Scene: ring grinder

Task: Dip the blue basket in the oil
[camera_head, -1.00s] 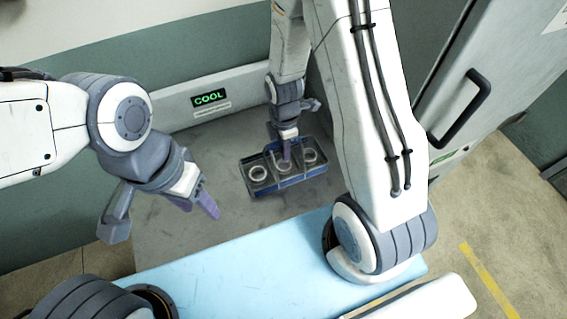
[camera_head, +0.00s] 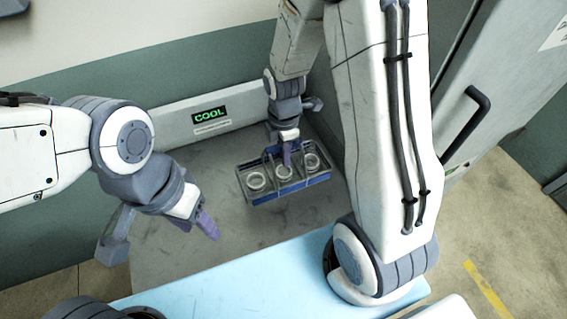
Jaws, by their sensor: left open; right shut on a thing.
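The blue basket (camera_head: 292,192) shows in the head view over the grey metal surface (camera_head: 195,250). It holds several pale rings, and a wire handle rises over its middle. My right gripper (camera_head: 287,160) comes down from above and is shut on the basket, at its handle. Whether the basket touches the surface below I cannot tell. No oil is visible. My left gripper (camera_head: 205,222) is at the left over the grey surface, open and empty, well apart from the basket.
A panel with a green "COOL" display (camera_head: 209,115) stands at the back of the grey surface. A light blue surface (camera_head: 265,270) lies in front. A grey cabinet with a black handle (camera_head: 465,125) is on the right. The grey surface between the grippers is clear.

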